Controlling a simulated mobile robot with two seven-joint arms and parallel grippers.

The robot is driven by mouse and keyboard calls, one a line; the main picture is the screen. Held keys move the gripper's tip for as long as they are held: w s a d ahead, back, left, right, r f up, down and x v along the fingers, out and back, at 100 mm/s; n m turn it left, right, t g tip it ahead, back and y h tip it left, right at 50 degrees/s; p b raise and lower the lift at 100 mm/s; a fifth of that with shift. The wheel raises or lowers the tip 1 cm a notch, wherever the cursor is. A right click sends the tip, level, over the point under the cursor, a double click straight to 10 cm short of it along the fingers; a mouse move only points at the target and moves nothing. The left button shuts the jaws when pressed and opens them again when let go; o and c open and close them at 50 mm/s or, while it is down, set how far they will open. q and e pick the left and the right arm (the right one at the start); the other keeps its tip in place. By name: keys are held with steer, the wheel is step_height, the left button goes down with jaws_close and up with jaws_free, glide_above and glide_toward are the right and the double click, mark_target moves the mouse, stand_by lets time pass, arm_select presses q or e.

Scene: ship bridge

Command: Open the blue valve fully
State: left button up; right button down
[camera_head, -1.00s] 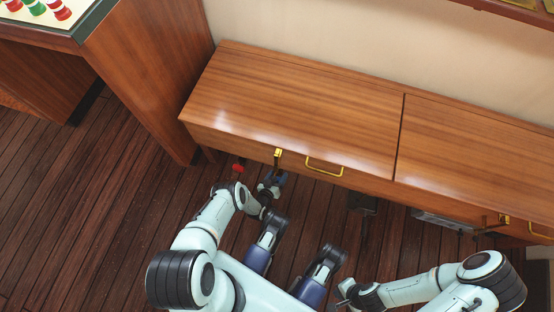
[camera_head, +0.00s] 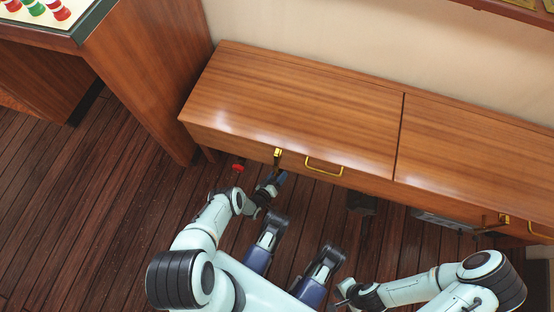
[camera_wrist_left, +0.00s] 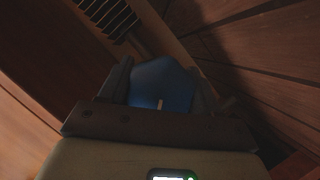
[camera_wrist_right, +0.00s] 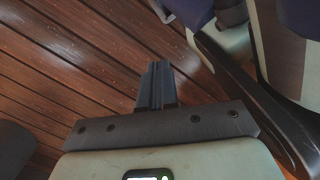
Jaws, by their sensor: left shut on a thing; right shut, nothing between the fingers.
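The blue valve handle (camera_wrist_left: 162,86) fills the space between the fingers of my left gripper (camera_wrist_left: 160,92) in the left wrist view. The gripper is shut on it. In the head view the blue valve (camera_head: 281,178) shows just below the front edge of the wooden cabinet, at the tip of my left gripper (camera_head: 272,187). The rest of the valve is hidden by the gripper and the cabinet. My right gripper (camera_wrist_right: 157,84) is shut and empty over the floor, away from the cabinet, in the right wrist view.
A red valve handle (camera_head: 238,166) sits left of the blue one under the cabinet (camera_head: 300,110). The cabinet has brass drawer handles (camera_head: 324,166). A wooden console (camera_head: 150,80) stands at the left. The floor (camera_head: 90,220) at the left is clear.

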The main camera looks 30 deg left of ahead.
arm_select(q)
steer(key=o, duration=1)
steer(key=shift+c, duration=0.2)
steer(key=p+v, duration=0.5)
steer(key=v, duration=0.8)
arm_select(e)
steer(key=w+a+r+t, duration=0.1)
steer(key=w+r+t, duration=0.3)
steer(key=w+r, duration=0.3)
steer(key=w, duration=0.3)
steer(key=shift+w+a+r+n, duration=0.15)
steer(key=shift+w+a+n, duration=0.05)
steer(key=shift+w+n, duration=0.2)
arm_select(q)
steer(key=shift+o, duration=0.2)
steer(key=shift+s+a+r, duration=0.1)
steer(key=shift+s, duration=0.05)
